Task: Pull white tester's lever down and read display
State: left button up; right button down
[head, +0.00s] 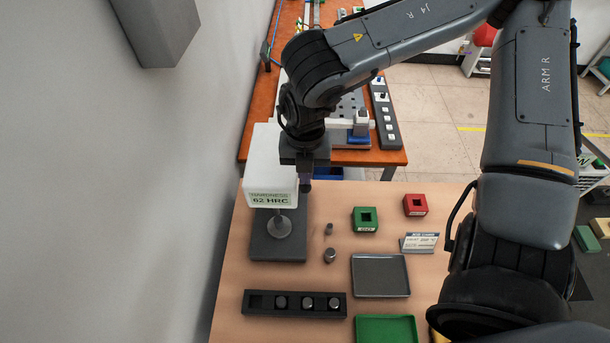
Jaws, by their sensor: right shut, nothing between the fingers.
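The white tester (262,165) stands at the back left of the table on a dark base. Its green display (270,199) reads "HARDNESS 62 HRC". A round grey anvil (279,229) stands on the base below the head. My right gripper (305,184) points down at the right side of the tester's head, shut with nothing between its fingers. The lever cannot be told apart from the dark gripper there. My left gripper is not in view.
A black rack (294,304) holding several round pieces, small metal cylinders (330,255), a grey tray (381,276), a green tray (387,330), a green block (365,219) and a red block (415,205) share the table. A small sign (420,242) stands at right. A wall is left.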

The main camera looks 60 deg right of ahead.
jog(key=shift+w+d+r+p, duration=0.1)
jog(key=shift+d+r+p, duration=0.15)
jog(key=shift+r+p, duration=0.15)
jog(key=d+r, duration=0.1)
jog(key=w+d+r+p, duration=0.1)
jog(key=d+r+p, duration=0.1)
jog(key=shift+w+d+r, duration=0.2)
jog(key=shift+w, duration=0.2)
jog(key=shift+p, duration=0.3)
jog(key=shift+w+d+r+p, duration=0.3)
jog(key=shift+w+d, duration=0.05)
jog(key=shift+d, duration=0.35)
jog(key=shift+w+d+r+p, duration=0.25)
jog(key=shift+w+d+r, duration=0.05)
jog(key=shift+d, duration=0.4)
jog(key=shift+w+d+r+p, duration=0.3)
jog(key=shift+w+d, duration=0.05)
jog(key=shift+d, duration=0.35)
